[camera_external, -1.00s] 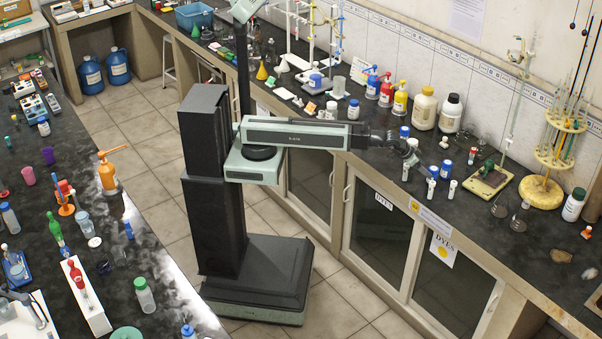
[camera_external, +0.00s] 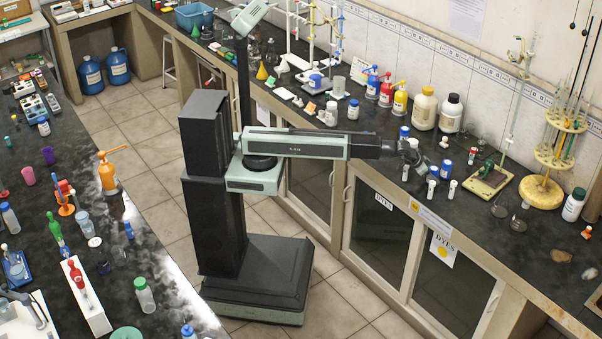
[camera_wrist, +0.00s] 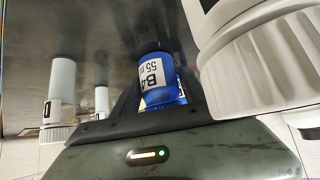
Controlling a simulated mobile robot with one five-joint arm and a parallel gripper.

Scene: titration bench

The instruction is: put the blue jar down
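The blue jar (camera_wrist: 155,82) shows in the wrist view with a white label reading B4, upside down in that view. The dark fingers of my gripper (camera_wrist: 160,98) lie along both sides of it and appear shut on it. The jar is close to the dark bench top; whether its base touches is hard to tell. In the external view my gripper (camera_external: 423,163) is low over the right bench, beside small blue jars (camera_external: 446,167). Which of these is between the fingers is unclear there.
A large white container (camera_wrist: 262,65) is very close on the right in the wrist view. White vials (camera_wrist: 62,90) stand on the left. A yellow-based stand (camera_external: 541,192) is farther right. The bench's front edge is near.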

